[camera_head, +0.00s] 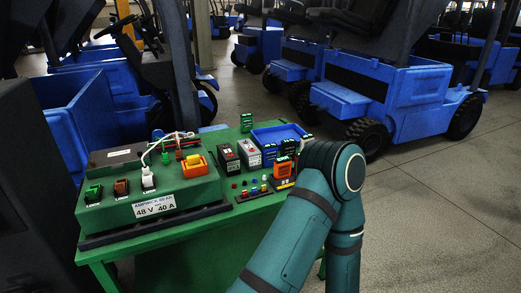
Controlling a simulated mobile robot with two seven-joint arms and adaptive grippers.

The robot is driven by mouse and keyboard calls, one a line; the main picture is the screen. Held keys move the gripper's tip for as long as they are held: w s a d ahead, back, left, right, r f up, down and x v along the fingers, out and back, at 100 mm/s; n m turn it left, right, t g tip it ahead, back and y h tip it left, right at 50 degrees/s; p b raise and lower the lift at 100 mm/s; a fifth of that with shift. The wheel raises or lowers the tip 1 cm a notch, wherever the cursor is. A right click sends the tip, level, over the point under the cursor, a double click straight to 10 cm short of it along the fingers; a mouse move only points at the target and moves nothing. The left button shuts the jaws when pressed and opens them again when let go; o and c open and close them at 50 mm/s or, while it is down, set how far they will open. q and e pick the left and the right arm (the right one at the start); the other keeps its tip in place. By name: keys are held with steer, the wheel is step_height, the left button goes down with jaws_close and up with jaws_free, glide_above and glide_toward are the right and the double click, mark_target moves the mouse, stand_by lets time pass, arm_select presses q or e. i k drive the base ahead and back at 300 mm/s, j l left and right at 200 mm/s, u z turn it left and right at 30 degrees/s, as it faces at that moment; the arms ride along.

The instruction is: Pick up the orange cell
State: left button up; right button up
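An orange block-shaped item (283,168), which looks like the orange cell, stands at the right end of the green table (150,243), in front of a blue bin (275,133). A second orange piece, with yellow on it, is a connector-like part (194,164) on the green charger box marked 48 V 40 A (155,207). My teal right arm comes in from the bottom right, and its bent joint is close to the right of the orange item. I see no fingers of either gripper. My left arm does not show.
Dark and white-topped cells (249,153) stand left of the blue bin, with green-topped ones near it. Small coloured buttons sit in front of them. A white cable (150,153) rises from the charger. Blue forklifts (390,95) stand behind; floor at right is clear.

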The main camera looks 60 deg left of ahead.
mark_target(282, 167)
steer(key=u, duration=1.6)
